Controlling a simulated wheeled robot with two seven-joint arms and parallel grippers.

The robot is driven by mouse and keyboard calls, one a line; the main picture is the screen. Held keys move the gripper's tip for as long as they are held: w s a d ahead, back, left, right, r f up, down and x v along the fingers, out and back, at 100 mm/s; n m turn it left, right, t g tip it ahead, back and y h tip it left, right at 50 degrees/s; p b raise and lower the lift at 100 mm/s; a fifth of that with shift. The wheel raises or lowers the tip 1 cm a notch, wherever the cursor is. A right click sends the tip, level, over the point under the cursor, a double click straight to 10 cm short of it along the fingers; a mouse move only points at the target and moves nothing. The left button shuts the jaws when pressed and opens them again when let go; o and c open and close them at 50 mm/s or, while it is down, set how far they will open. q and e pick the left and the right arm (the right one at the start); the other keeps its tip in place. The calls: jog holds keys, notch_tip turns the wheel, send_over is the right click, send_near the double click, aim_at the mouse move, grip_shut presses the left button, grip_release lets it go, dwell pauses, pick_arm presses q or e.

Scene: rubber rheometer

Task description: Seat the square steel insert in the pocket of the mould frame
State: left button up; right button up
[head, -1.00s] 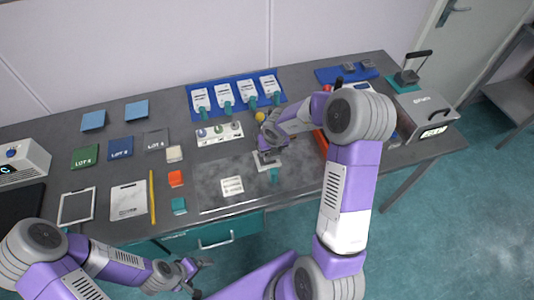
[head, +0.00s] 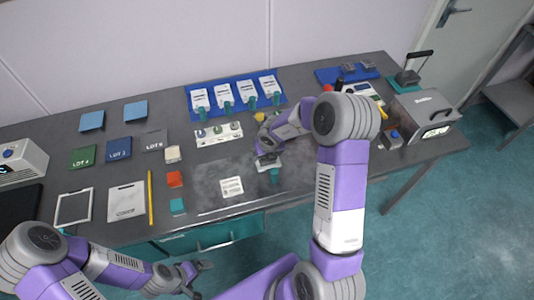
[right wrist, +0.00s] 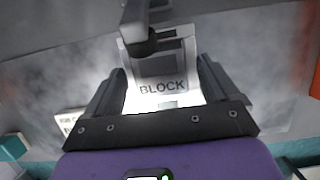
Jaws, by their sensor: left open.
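In the right wrist view, a light grey frame (right wrist: 189,47) lies ahead of my right gripper (right wrist: 161,65), on a pale plate marked BLOCK (right wrist: 163,88). A darker grey square shows inside it; I cannot tell whether this is the steel insert or the bare pocket. A grey part with a dark round end hides its upper left. The right fingers stand apart, one on each side of the plate, with nothing clearly clamped between them. In the head view the right gripper (head: 266,150) is low over this pale plate. My left gripper (head: 197,277) is open and empty, in front of the table.
A blue tray (head: 235,92) is at the back. The grey box (head: 425,115) stands far right.

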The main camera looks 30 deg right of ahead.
jog(key=p+v, duration=0.4)
jog(key=v, duration=0.8)
jog(key=shift+s, duration=0.15)
dwell(0.3)
